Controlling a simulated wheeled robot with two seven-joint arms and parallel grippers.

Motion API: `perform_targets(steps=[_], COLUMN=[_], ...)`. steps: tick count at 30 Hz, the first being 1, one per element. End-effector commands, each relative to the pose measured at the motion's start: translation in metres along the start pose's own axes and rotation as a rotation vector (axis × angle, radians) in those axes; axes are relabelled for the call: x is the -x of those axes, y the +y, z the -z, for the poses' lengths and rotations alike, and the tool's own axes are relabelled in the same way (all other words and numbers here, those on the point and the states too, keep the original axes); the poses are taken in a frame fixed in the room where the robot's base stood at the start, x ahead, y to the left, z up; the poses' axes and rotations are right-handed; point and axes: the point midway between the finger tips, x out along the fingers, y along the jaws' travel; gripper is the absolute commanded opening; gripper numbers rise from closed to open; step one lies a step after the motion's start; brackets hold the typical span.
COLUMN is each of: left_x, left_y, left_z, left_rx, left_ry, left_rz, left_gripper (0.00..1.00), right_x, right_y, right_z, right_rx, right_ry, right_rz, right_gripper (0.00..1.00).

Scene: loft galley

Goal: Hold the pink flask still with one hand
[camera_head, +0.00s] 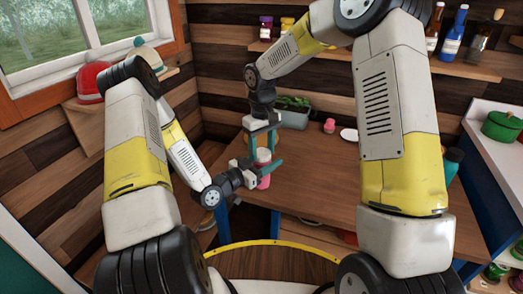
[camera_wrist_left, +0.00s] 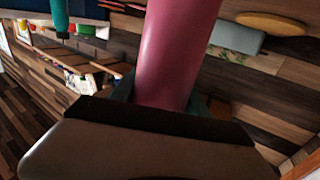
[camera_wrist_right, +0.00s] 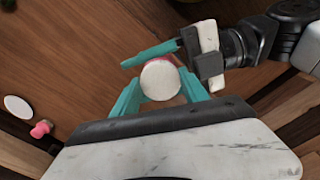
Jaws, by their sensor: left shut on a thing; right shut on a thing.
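The pink flask (camera_head: 264,182) stands about upright, with its white lid (camera_head: 264,155) on top, near the left end of the wooden table. My left gripper (camera_head: 266,170) comes in from the left and is shut on the flask's side. In the left wrist view the pink body (camera_wrist_left: 175,50) fills the space between its fingers. My right gripper (camera_head: 262,149) points down from above and is shut on the flask near its lid. The right wrist view shows the round white lid (camera_wrist_right: 160,80) between its teal fingers. The flask's base is unclear, so I cannot tell whether it touches the table.
The wooden table (camera_head: 330,180) is mostly clear. At its back are a potted plant (camera_head: 293,112), a small pink object (camera_head: 329,126) and a white plate (camera_head: 349,134). A green pot (camera_head: 502,126) sits on the right counter. Bottles (camera_head: 453,32) stand on the wall shelf.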

Motion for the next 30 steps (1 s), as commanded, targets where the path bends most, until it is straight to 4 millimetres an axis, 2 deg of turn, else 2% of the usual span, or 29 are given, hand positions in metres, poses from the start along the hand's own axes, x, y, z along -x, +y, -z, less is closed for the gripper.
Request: perform_targets(steps=[1, 3, 9, 30], left_x=[-0.0022, -0.0023, -0.0024, -0.0022], left_y=[0.0078, 0.0079, 0.0080, 0.0063], left_z=[0.0014, 0.0014, 0.0013, 0.0012], left_rx=[0.003, 0.003, 0.003, 0.002], left_ry=[0.003, 0.003, 0.003, 0.003], left_rz=[-0.018, -0.018, -0.018, -0.015], left_gripper=[0.00, 0.00, 0.00, 0.00], right_x=[0.0023, 0.0024, 0.0026, 0.0040], right_y=[-0.0042, -0.0038, -0.0039, -0.0030], right_z=[0.0051, 0.0047, 0.0045, 0.0037], right_rx=[0.115, 0.265, 0.531, 0.521], right_ry=[0.017, 0.017, 0.019, 0.016], right_rz=[0.006, 0.005, 0.003, 0.002], right_gripper=[0.03, 0.03, 0.03, 0.03])
